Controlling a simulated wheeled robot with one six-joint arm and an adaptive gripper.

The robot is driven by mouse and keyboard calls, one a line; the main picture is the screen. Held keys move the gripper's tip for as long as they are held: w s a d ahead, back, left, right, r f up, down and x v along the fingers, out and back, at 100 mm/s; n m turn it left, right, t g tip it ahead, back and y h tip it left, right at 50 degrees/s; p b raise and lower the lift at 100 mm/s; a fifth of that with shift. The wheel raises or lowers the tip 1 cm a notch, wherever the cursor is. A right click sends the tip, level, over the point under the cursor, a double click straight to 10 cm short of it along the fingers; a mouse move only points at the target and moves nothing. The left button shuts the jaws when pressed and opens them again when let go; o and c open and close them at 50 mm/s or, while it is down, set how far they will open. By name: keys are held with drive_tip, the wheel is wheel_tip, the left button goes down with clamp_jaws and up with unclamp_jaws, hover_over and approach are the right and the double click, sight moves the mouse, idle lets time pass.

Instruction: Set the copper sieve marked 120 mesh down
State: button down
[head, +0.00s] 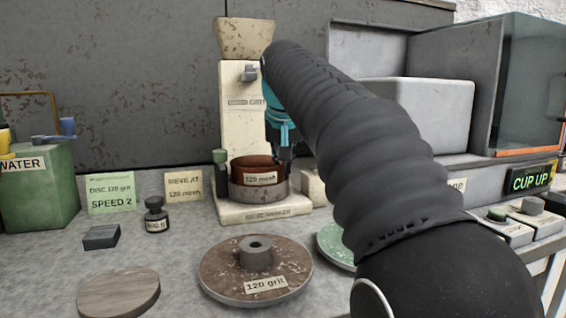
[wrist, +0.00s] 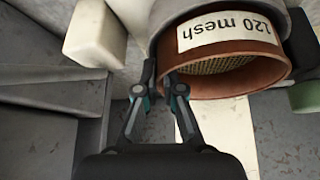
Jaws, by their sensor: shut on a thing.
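The copper sieve (head: 243,168) with its "120 mesh" label is at the grey ring (head: 240,192) of the cream shaker (head: 241,130). It looks level, at or just above the ring; I cannot tell whether it is fully seated. In the wrist view the sieve (wrist: 270,76) shows its label upside down and its mesh inside. My gripper (wrist: 160,80) is shut on the sieve's wall at its rim, on the side nearest the fingers. In the head view my gripper (head: 283,150) is at the sieve's right side, partly hidden by my arm.
A brown "120 grit" disc (head: 215,275) lies in front of the shaker. A "SIEVE AT 120 mesh" card (head: 183,187) and a small dark weight (head: 157,208) stand to the left. A green water tank (head: 40,195) is at far left. A grey cabinet (head: 440,110) stands right.

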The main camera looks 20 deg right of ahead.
drive_tip(key=shift+f, duration=0.25)
drive_tip(key=c, duration=1.2)
unclamp_jaws()
drive_tip(key=shift+r+p, duration=2.05)
